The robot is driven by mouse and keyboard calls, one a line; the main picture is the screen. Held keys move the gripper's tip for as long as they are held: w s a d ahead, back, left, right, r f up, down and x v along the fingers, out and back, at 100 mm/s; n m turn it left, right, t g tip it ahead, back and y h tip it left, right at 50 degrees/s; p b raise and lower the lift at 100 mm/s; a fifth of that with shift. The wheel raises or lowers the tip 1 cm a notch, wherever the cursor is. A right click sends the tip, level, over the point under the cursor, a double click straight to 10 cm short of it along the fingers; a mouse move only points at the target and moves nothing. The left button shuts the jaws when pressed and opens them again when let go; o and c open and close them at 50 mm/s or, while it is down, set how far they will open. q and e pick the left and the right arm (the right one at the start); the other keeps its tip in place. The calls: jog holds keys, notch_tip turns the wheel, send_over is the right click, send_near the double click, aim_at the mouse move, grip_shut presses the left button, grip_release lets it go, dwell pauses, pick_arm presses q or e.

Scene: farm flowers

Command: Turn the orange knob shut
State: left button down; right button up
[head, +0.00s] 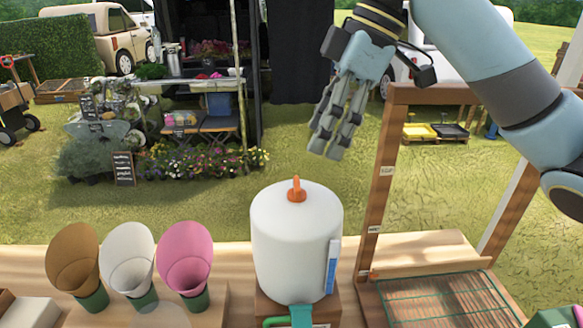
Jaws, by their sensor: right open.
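The orange knob (297,193) stands upright on top of a white rounded tank (292,240) on the wooden counter. My right gripper (331,145) hangs above and to the right of the knob, fingers pointing down, open and empty, apart from the knob. A teal spout (301,316) shows at the tank's front base. A blue and white gauge strip (332,266) runs down the tank's right side. My left gripper is not in view.
Brown, white and pink paper cones (187,256) stand in green holders left of the tank. A wooden frame (379,180) with a green wire rack (440,296) stands to the right, close to my right arm. Space above the tank is clear.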

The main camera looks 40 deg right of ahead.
aim_at(297, 182)
jog(key=x, duration=0.5)
jog(key=shift+a+f+p, duration=0.15)
jog(key=shift+p, duration=0.15)
jog(key=x, duration=0.3)
jog(key=shift+f, duration=0.2)
jog(key=c, duration=0.5)
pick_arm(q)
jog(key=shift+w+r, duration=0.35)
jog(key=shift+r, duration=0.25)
pick_arm(e)
jog(key=c, duration=0.7)
